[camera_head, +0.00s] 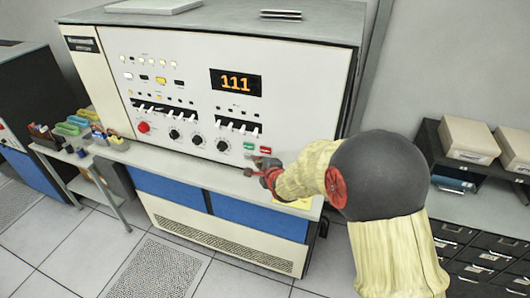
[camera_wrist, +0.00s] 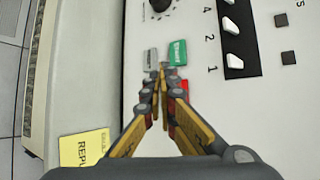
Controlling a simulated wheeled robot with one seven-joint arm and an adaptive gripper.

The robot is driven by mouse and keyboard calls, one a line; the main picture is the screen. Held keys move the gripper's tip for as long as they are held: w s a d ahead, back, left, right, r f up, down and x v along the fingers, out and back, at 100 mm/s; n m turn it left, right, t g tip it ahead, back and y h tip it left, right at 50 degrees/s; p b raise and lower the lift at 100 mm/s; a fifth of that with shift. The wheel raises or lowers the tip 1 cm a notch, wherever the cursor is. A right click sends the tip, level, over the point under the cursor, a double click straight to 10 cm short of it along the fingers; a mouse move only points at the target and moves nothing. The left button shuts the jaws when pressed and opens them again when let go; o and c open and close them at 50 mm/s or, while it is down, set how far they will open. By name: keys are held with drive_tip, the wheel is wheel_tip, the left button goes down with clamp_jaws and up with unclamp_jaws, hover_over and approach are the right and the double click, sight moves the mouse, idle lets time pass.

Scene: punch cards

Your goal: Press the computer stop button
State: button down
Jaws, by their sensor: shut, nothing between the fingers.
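The computer (camera_head: 180,80) is a large cabinet with a white front panel and a display reading 111. Low on its right side are a green button (camera_head: 249,146) and a red button (camera_head: 265,149). The wrist view shows the green button (camera_wrist: 178,52) with START-like lettering, a grey button (camera_wrist: 151,58) beside it, and a red button (camera_wrist: 185,86) partly hidden by my finger. No stop label is readable. My gripper (camera_head: 257,163) is shut and empty in front of these buttons. In the wrist view its tips (camera_wrist: 163,68) appear by the grey and green buttons; contact cannot be told.
Switches and dials fill the panel, with a red knob (camera_head: 144,127) at its left. A ledge (camera_head: 200,172) juts out below and carries a yellow note (camera_wrist: 85,148). A small side table (camera_head: 88,165) stands left; shelves with boxes (camera_head: 470,138) stand right.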

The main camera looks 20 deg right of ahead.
drive_tip(key=shift+s+a, duration=0.7)
drive_tip(key=shift+s, duration=0.35)
drive_tip(key=s+d+f+n+g+h, duration=0.1)
drive_tip(key=s+d+f+n+g, duration=0.1)
drive_tip(key=s+f+n+g, duration=0.65)
drive_tip(key=s+r+n+b, duration=0.3)
drive_tip(key=s+r+n, duration=0.1)
drive_tip(key=s, duration=0.6)
drive_tip(key=s+r+n+b, duration=0.3)
drive_tip(key=s+r+n, duration=0.1)
drive_tip(key=s, duration=0.6)
drive_tip(key=s+r+n+t+b, duration=0.1)
drive_tip(key=s+r+n+b, duration=0.2)
drive_tip(key=s, duration=0.7)
drive_tip(key=shift+s+a+r+n+b, duration=0.35)
drive_tip(key=shift+r+n, duration=0.3)
drive_tip(key=shift+r, duration=0.6)
